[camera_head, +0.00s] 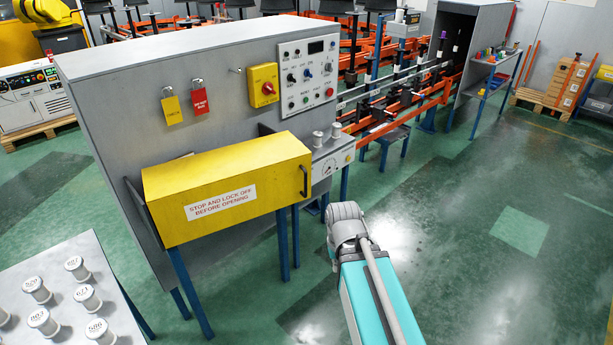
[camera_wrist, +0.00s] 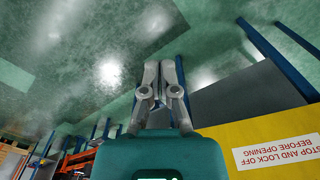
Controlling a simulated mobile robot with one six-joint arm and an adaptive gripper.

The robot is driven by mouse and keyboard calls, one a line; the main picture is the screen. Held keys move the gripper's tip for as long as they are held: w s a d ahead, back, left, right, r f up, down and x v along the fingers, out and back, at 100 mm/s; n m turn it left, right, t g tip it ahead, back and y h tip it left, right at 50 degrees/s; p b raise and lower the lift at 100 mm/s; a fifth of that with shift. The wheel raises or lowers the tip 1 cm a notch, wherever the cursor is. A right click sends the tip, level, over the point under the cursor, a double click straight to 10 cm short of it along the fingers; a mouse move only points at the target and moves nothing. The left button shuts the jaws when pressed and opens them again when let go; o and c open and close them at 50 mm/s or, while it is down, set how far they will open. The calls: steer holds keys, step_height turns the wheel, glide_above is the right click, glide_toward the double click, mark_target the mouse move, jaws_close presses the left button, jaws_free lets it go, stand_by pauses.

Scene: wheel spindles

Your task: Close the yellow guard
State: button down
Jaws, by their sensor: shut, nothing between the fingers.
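The yellow guard (camera_head: 228,180) is a long box-shaped cover with a white "STOP AND LOCK OFF BEFORE OPENING" label, on the front of the grey machine. Its dark handle (camera_head: 304,180) is on the right end of the front face. I cannot tell whether the guard is fully shut. In the wrist view the guard (camera_wrist: 260,104) shows at the lower right, its label upside down. My gripper (camera_wrist: 165,66) is shut and empty, apart from the guard, pointing over the floor. In the head view my arm is right of the guard; the fingers are hidden.
The grey machine panel (camera_head: 110,100) carries a yellow switch box (camera_head: 264,85) and hanging tags. A table of spools (camera_head: 62,262) stands front left. The green floor (camera_head: 480,220) at right is clear.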

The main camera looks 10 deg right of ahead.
mark_target(309, 175)
steer(key=shift+w+d+f, duration=0.1)
steer(key=w+a+f+n+t+y+b, duration=0.2)
steer(key=w+a+n+t+y+b, duration=0.15)
steer(key=w+b, duration=0.4)
steer(key=w+a+f+n+t+y+b, duration=0.2)
steer(key=w+a+t+y+b, duration=0.15)
steer(key=w, duration=0.65)
steer(key=w+d+r+m+t+b, duration=0.1)
steer(key=w+d+r+t+b, duration=0.1)
steer(key=w+d+t+b, duration=0.7)
steer(key=w+d+b, duration=0.1)
steer(key=w, duration=0.4)
steer(key=shift+w+d+t+h, duration=0.25)
steer(key=shift+d+t+h, duration=0.05)
steer(key=shift+d+t, duration=0.1)
steer(key=shift+a, duration=0.1)
steer(key=x, duration=1.4)
